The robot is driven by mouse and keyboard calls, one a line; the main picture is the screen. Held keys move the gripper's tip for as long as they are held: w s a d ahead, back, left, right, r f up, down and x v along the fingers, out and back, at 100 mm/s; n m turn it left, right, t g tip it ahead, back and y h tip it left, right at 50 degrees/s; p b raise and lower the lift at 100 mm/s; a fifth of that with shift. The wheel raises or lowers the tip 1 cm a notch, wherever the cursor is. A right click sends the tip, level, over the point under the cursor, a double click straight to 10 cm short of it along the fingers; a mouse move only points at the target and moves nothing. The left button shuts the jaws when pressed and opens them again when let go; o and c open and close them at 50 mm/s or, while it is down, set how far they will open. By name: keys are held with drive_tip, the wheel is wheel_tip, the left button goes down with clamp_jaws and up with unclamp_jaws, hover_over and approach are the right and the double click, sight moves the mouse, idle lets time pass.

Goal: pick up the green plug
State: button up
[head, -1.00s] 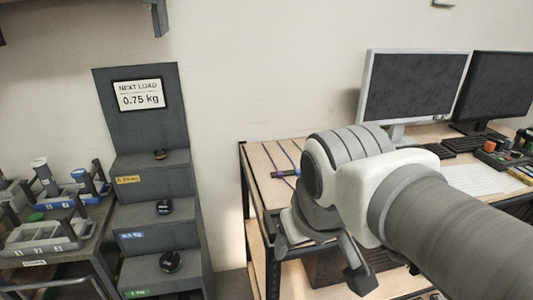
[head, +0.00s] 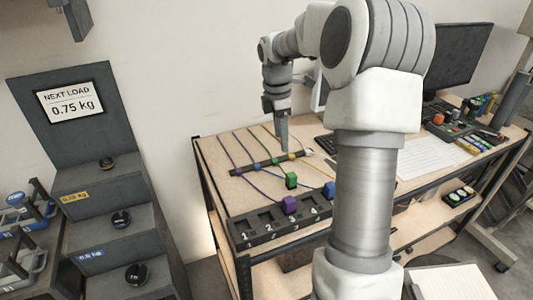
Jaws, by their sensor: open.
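The green plug (head: 291,181) lies on the wooden table, at the near end of a cable and just behind the numbered socket block (head: 240,237). A purple plug (head: 289,205) is in front of it at the block, and a blue plug (head: 329,189) is to its right, partly beside my arm. My gripper (head: 283,147) points down behind the green plug and slightly left of it, over or near the dark cable strip (head: 243,168). It is apart from the plug and holds nothing visible. The gap between its fingers is too small to make out.
Several coloured cables cross the strip on the tabletop (head: 212,154). A keyboard, a white sheet (head: 425,163) and small items stand to the right. Dark steps with black weights (head: 121,219) stand left. My arm covers the table's middle right.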

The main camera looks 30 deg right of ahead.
drive_tip(key=n+p, duration=0.1)
drive_tip(key=n, duration=0.1)
hover_over(292, 175)
drive_tip(key=f, duration=0.2)
drive_tip(key=y, duration=0.1)
drive_tip(key=f, duration=1.1)
drive_tip(key=shift+w+f+p, duration=0.25)
drive_tip(key=shift+f+p, duration=0.1)
drive_tip(key=shift+s+f+p, duration=0.1)
drive_tip(key=shift+f+p, duration=0.3)
drive_tip(key=shift+f, duration=2.45)
clamp_jaws()
